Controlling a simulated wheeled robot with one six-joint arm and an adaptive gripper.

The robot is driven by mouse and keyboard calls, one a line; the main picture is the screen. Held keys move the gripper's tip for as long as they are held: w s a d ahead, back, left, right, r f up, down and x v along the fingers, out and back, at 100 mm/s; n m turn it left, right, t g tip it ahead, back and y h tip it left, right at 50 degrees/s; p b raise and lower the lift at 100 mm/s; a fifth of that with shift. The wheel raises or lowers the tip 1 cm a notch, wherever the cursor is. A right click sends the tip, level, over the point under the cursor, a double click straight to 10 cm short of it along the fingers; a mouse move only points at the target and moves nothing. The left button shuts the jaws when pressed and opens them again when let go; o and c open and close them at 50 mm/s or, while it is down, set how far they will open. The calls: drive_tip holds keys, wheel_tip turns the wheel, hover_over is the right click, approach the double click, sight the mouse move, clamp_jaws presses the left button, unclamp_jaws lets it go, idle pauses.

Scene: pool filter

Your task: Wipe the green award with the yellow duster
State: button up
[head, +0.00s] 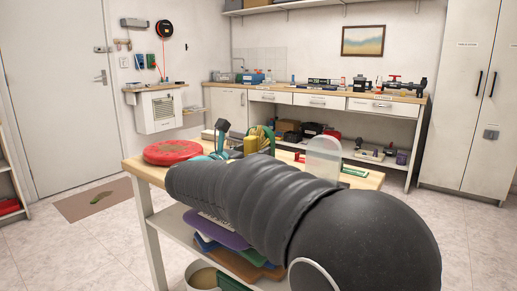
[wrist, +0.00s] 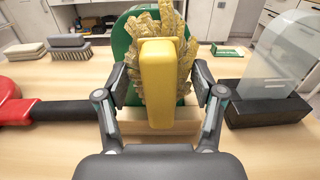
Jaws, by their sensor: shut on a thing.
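The yellow duster (wrist: 158,85) is a rounded block held upright between the two fingers of my gripper (wrist: 160,92), which is shut on it.
On the wooden tabletop (wrist: 60,155), a red paddle-like thing with a black handle (wrist: 70,111) lies left. A clear panel on a black base (wrist: 265,110) stands close on the right. Brushes (wrist: 70,47) lie behind left; a small green block (wrist: 227,50) lies behind right.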

drive_tip(key=w+a+p, duration=0.3)
drive_tip(key=shift+a, duration=0.25)
idle(0.4)
drive_tip(key=shift+s, duration=0.1)
drive_tip(key=v, duration=0.8)
idle(0.4)
idle(0.4)
